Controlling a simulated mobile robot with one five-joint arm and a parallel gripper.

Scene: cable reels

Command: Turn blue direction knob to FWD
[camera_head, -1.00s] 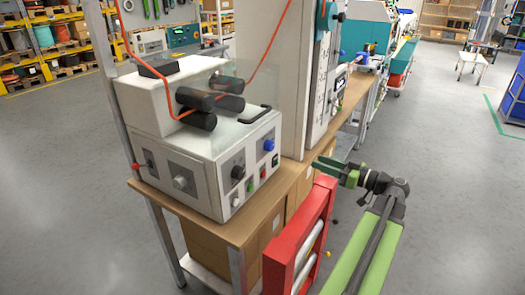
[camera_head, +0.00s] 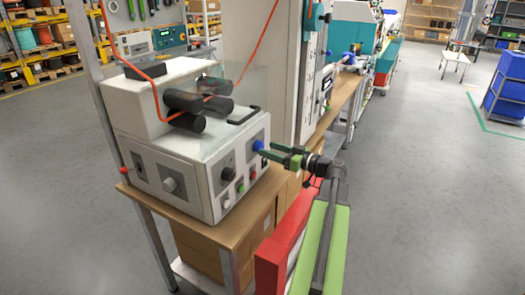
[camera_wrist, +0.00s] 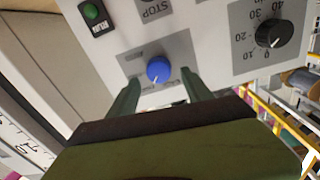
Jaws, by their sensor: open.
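The blue direction knob (camera_head: 259,146) is on the right-hand face of the white machine box (camera_head: 160,185). In the wrist view the blue knob (camera_wrist: 159,70) sits on a grey label plate, with a white pointer mark towards its lower edge. The plate's lettering is too blurred to read. My gripper (camera_head: 268,152) is open, its green fingers pointing at the knob. In the wrist view my gripper (camera_wrist: 162,85) has one fingertip on each side of the knob, a little below it, with gaps visible. I cannot tell how far the tips are from the panel.
A black dial (camera_wrist: 268,33), a green button (camera_wrist: 91,11) and a STOP label (camera_wrist: 155,8) share the panel. A red frame (camera_head: 285,245) stands below my arm. The wooden bench (camera_head: 240,225) carries the machine. Floor to the right is open.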

